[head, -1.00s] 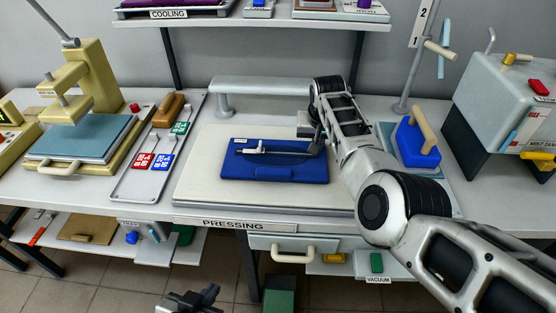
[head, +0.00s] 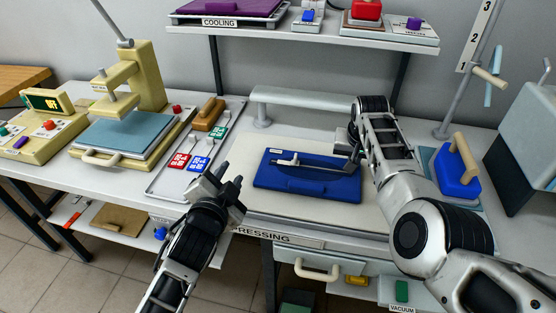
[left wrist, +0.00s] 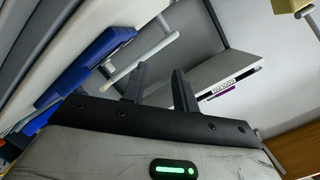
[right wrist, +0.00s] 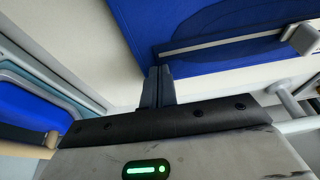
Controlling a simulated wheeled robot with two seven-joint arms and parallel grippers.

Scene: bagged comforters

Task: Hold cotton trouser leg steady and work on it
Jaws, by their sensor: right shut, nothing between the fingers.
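A dark blue folded cloth item (head: 310,184), probably the trouser leg, lies flat on the pale pressing board (head: 270,207). A thin bar with a light clamp-like end (head: 285,160) lies across its upper part. The cloth's blue shows in the right wrist view (right wrist: 200,25). My right gripper (head: 354,154) is at the cloth's right edge, its fingers (right wrist: 158,85) together and empty; contact is unclear. My left gripper (head: 226,182) is in front of the board's left side, apart from the cloth. Its fingers (left wrist: 158,85) are spread and empty.
A tray of red, blue and green tags (head: 178,160) lies left of the board, with a heat press (head: 125,135) beyond it. A pale rail (head: 310,93) stands behind the board. A blue iron with a wooden handle (head: 455,175) stands right. A shelf (head: 310,38) hangs above.

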